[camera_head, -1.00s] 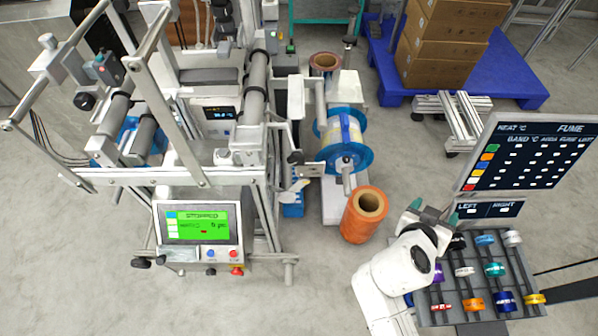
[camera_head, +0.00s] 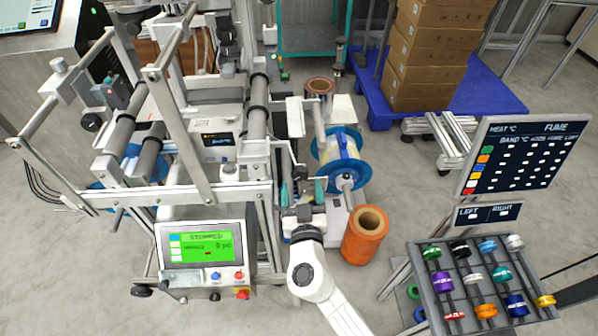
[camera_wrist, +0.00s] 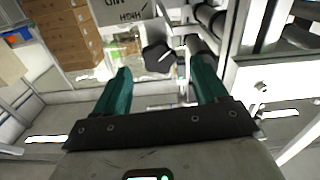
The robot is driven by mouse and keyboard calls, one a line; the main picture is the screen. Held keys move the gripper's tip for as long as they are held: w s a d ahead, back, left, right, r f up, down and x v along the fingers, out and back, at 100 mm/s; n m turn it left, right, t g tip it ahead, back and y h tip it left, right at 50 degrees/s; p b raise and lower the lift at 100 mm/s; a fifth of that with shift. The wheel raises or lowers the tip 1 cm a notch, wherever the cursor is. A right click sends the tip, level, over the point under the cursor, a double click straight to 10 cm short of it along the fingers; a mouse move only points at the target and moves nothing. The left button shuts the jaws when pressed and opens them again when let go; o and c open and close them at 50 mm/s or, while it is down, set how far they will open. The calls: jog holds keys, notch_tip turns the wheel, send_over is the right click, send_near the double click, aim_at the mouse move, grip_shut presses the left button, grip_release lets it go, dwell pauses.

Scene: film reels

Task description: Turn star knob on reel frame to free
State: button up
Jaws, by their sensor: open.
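The star knob is most likely the dark lobed knob (camera_wrist: 157,57) in the wrist view. It appears between and just beyond my teal fingertips, and no finger visibly touches it. My gripper (camera_head: 302,184) is open at the right side of the reel frame (camera_head: 256,195), left of the blue-flanged reel (camera_head: 342,160). It also shows in the wrist view (camera_wrist: 161,68), with a wide empty gap between the fingers. In the head view the knob is too small and crowded to make out clearly.
An orange roll (camera_head: 365,236) stands on the floor just right of my arm. A control panel (camera_head: 202,247) with a green screen is at the frame's front. A rack of coloured spools (camera_head: 436,300) and a dark display board (camera_head: 525,155) stand right. Boxes (camera_head: 425,60) sit on a blue pallet.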

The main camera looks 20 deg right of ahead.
aim_at(301, 177)
jog(key=shift+p+x, duration=0.3)
jog(key=shift+x, duration=2.45)
jog(key=shift+c, duration=0.2)
jog(key=c, duration=1)
jog(key=shift+f+n+b, duration=0.15)
jog(key=shift+n+b, duration=0.25)
jog(key=shift+b, duration=0.25)
jog(key=shift+n+b, duration=0.3)
jog(key=shift+b, duration=0.05)
jog(key=o, duration=1)
jog(key=shift+o, duration=0.2)
